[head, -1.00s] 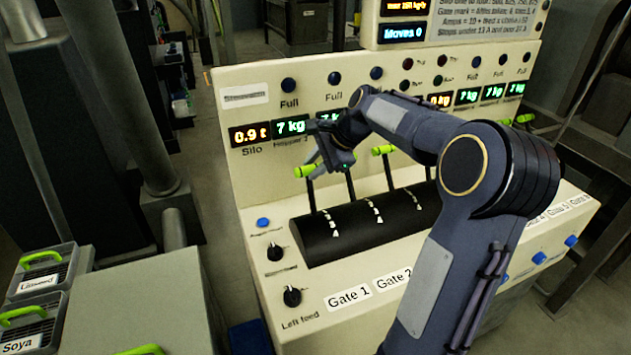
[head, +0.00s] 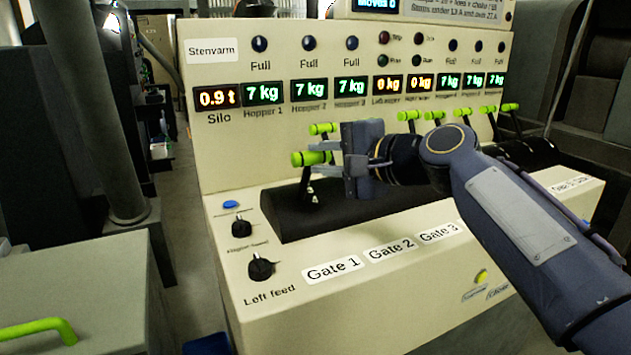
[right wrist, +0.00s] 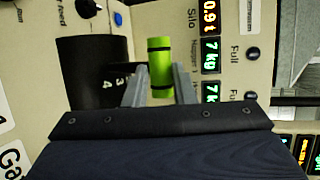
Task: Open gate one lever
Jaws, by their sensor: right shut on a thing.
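The gate one lever (head: 308,185) rises from the left end of the black curved housing, above the Gate 1 label (head: 333,269). Its green handle (head: 310,158) sits lower and nearer to me in the picture than the green handle just behind it. My right gripper (head: 328,160) comes in from the right and is shut on this handle. In the right wrist view the green handle (right wrist: 160,68) lies between the two grey fingers. The gripper body hides part of the levers behind. My left gripper is not in view.
Another green handle (head: 322,128) is close behind my right gripper, with several more levers further right. Black knobs (head: 261,266) and a blue button (head: 230,204) sit left of the housing (head: 275,215). A cabinet (head: 80,285) stands at the lower left.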

